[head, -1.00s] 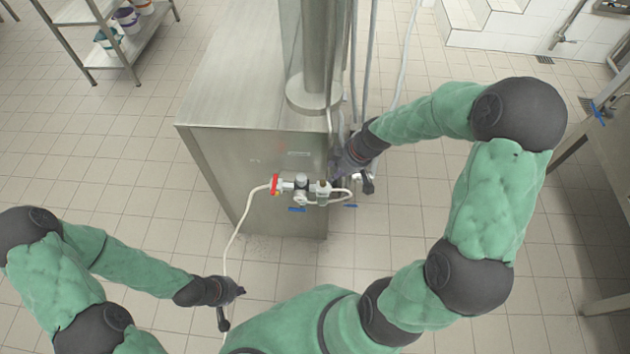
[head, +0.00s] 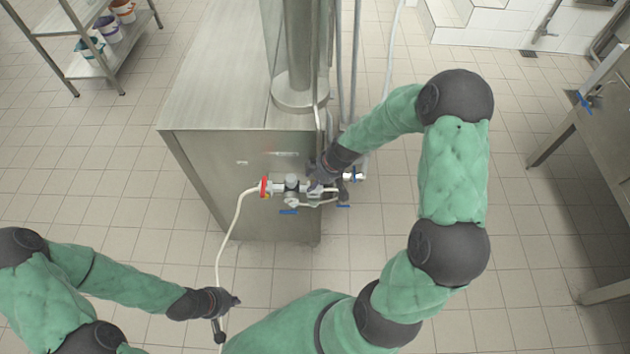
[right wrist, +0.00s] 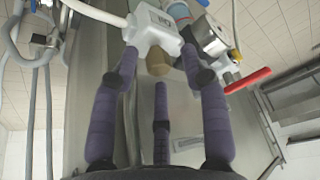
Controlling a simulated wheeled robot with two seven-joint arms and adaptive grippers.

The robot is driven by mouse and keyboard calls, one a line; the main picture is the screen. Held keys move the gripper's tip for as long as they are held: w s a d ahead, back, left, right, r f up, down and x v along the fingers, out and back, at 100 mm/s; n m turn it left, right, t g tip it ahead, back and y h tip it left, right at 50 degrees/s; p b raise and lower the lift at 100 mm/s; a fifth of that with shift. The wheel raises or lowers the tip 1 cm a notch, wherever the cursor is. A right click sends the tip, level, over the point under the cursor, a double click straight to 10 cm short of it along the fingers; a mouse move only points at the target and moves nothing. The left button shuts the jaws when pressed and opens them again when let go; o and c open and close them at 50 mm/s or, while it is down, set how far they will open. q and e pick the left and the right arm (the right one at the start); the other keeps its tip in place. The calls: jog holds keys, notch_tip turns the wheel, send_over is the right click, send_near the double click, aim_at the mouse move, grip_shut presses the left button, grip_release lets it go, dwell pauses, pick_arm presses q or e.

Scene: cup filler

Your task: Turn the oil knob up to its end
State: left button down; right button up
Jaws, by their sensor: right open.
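The oil knob looks to be the small brown knob (right wrist: 158,64) under a pale grey block (right wrist: 152,30) in the right wrist view. In the head view it is hidden by my right gripper (head: 318,182), which is at the valve assembly (head: 291,184) on the steel cabinet's front. In the right wrist view my right gripper (right wrist: 159,75) is open, its fingers spread on either side of the knob and one finger below. I cannot tell whether any finger touches it. My left gripper (head: 230,300) is low at the left, away from the cabinet; its fingers are too small to read.
The steel cabinet (head: 200,175) has a column and upright pipes on top. Blue levers (head: 289,211) hang under the valves. A red handle (right wrist: 247,80) sits right of the knob. A white hose (head: 236,225) runs past my left gripper. A steel table (head: 600,140) stands right.

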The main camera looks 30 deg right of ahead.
grip_shut()
dwell(0.4)
